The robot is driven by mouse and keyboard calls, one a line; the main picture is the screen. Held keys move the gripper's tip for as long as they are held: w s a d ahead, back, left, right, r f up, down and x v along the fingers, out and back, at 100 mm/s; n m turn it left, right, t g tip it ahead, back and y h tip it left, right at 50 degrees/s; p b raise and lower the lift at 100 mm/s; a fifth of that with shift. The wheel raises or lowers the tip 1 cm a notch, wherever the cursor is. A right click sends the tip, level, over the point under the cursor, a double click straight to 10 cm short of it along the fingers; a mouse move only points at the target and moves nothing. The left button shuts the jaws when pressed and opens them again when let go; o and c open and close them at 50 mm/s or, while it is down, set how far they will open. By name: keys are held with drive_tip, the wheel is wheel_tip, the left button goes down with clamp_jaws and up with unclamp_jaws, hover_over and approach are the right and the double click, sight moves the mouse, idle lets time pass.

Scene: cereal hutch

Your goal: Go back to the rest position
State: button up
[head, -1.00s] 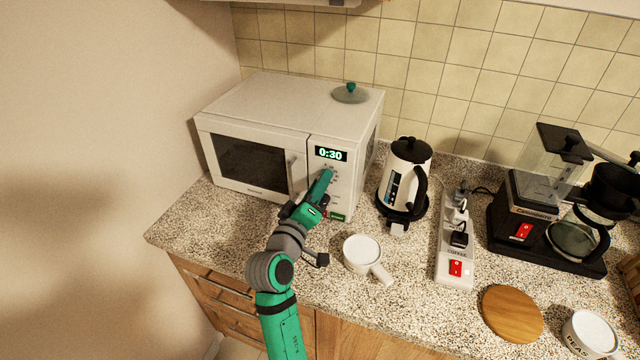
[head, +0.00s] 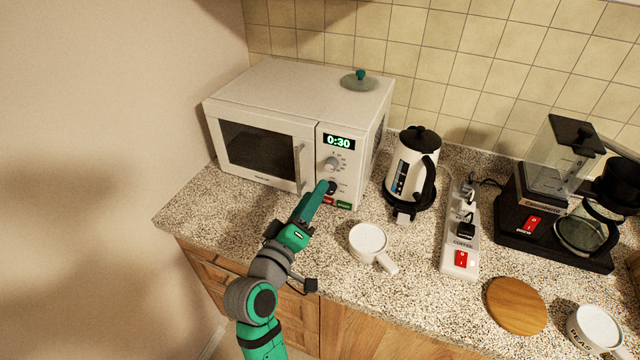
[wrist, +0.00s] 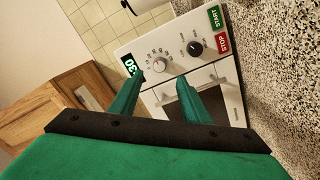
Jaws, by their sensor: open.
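My gripper (head: 322,190) is in front of the lower part of the microwave's control panel, green and reaching up from the counter's front edge. In the wrist view its two green fingers (wrist: 156,97) are apart with nothing between them. The white microwave (head: 262,152) stands at the back left of the counter with its door closed. Its display (head: 339,142) reads 0:30. Its upper dial (head: 331,164) shows above my fingertips, and the black lower knob (wrist: 195,47) shows clear of the fingers in the wrist view. I cannot tell the exact gap to the panel.
A white cup with a handle (head: 368,241) stands on the counter right of my arm. A kettle (head: 412,168), a power strip (head: 460,235), a coffee maker (head: 550,205) and a round wooden board (head: 516,306) are further right. A glass lid (head: 359,82) lies on the microwave.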

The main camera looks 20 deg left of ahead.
drive_tip(key=shift+s, duration=0.85)
